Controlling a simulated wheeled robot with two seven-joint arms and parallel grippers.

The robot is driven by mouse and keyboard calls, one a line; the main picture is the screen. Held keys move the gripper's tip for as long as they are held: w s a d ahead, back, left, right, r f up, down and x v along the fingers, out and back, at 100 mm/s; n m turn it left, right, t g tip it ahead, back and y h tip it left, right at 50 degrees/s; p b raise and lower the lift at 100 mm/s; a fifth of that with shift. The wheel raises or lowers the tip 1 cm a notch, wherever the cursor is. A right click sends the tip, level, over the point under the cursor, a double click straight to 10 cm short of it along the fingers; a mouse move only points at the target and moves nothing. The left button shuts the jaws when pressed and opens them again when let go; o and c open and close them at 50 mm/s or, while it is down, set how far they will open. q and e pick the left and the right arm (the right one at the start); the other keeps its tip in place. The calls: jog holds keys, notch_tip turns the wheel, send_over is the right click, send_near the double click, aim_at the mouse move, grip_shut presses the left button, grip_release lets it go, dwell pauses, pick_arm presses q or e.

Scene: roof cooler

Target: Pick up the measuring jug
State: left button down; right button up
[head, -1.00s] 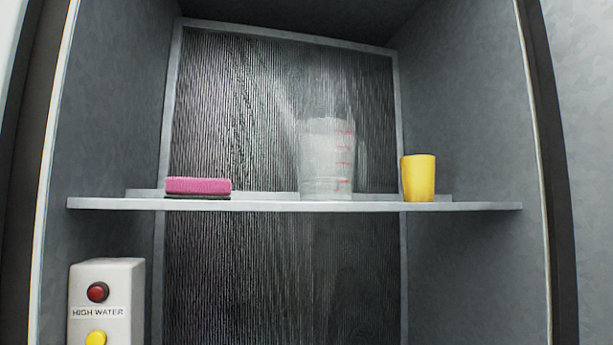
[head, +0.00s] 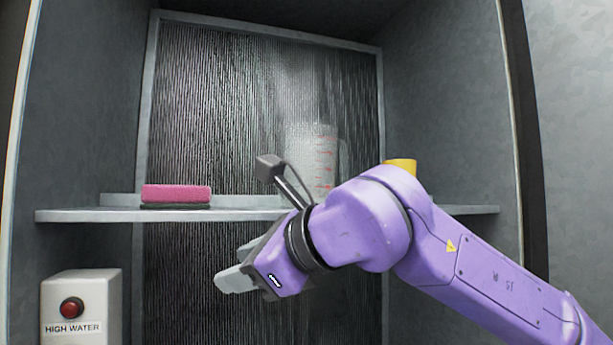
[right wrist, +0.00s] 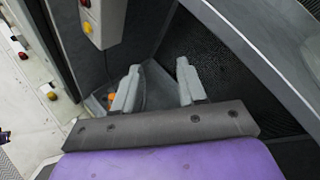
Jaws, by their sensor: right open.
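The measuring jug (head: 325,160) is clear with red marks and a handle on its right side. It stands upright on the shelf (head: 75,215) in the head view, its lower part hidden behind my right arm. My right gripper (head: 236,268) is open and empty, in front of and below the shelf edge, to the left of and lower than the jug. In the right wrist view its two fingers (right wrist: 157,86) are spread apart with nothing between them. The jug does not show in the right wrist view. My left gripper is not in view.
A pink sponge (head: 176,194) lies on the shelf at the left. A yellow cup (head: 402,164) stands right of the jug, mostly hidden by my arm. A white box (head: 82,300) labelled HIGH WATER, with a red button, is at lower left. Side walls enclose the shelf.

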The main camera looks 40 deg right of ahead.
jog(key=s+d+r+y, duration=0.2)
jog(key=s+d+r, duration=0.2)
jog(key=s+r, duration=0.2)
jog(key=w+d+r+m+t+h, duration=0.1)
jog(key=w+d+r+m+h, duration=0.1)
jog(key=d, duration=0.5)
jog(key=w+d+r+m+t+h, duration=0.2)
jog(key=d+m, duration=0.2)
jog(key=d, duration=0.4)
jog(key=w+d+r+m+t+h, duration=0.1)
jog(key=w+d+r+m, duration=0.1)
jog(key=d, duration=0.5)
jog(key=shift+w+d+r+m+t+h, duration=0.15)
jog(key=shift+r+m+t+h, duration=0.3)
jog(key=shift+m, duration=0.45)
jog(key=w+p, duration=0.2)
jog(key=w, duration=0.1)
jog(key=w+p, duration=0.2)
jog(key=w+r+p, duration=0.1)
jog(key=w+p, duration=0.1)
jog(key=w, duration=0.1)
jog(key=shift+w+a+p, duration=0.35)
jog(key=shift+p, duration=0.05)
jog(key=shift+w, duration=0.3)
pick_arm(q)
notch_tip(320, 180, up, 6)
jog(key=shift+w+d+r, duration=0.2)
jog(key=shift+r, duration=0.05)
pick_arm(e)
jog(key=shift+a+f, duration=0.15)
